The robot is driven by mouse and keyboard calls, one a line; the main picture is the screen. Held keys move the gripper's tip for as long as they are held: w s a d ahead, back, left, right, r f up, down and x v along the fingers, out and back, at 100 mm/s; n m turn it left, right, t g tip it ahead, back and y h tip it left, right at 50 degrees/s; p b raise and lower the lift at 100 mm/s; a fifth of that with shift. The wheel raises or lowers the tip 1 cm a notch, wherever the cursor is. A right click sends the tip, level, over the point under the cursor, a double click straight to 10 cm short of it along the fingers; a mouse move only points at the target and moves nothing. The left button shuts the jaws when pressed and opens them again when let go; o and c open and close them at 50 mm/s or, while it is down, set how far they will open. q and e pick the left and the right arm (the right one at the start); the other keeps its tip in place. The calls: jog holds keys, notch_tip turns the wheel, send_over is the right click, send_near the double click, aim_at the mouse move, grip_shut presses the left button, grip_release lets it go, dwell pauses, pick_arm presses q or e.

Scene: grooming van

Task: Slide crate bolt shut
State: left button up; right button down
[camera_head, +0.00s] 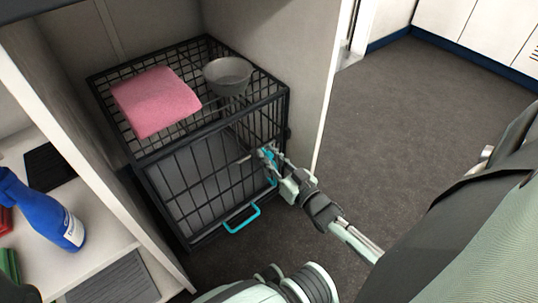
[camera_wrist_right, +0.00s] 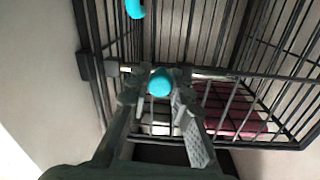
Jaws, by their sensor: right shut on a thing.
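The black wire crate (camera_head: 213,140) stands in an alcove, its barred front door (camera_head: 195,185) flush with the frame. A turquoise bolt knob (camera_wrist_right: 160,82) shows in the right wrist view, between my right fingertips. My right gripper (camera_head: 268,157) is at the upper right part of the crate front and is shut on this knob. The grey bolt rod (camera_wrist_right: 213,71) runs sideways by the fingertips; its end is too small to judge. A turquoise door handle (camera_head: 241,219) sits low on the door and is partly visible in the wrist view (camera_wrist_right: 135,8). My left gripper is out of view.
A folded pink towel (camera_head: 155,101) and a grey bowl (camera_head: 228,75) rest on the crate top. A white partition (camera_head: 335,70) stands right of the crate. A blue spray bottle (camera_head: 42,212) stands on the left shelf. The dark floor (camera_head: 400,120) at right is clear.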

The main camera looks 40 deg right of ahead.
aim_at(271, 140)
jog(key=d, duration=0.3)
jog(key=shift+w+d, duration=0.15)
jog(key=shift+d, duration=0.35)
jog(key=c, duration=1.4)
grip_release()
jog(key=shift+o, duration=0.3)
jog(key=shift+s, duration=0.45)
jog(key=s, duration=1.1)
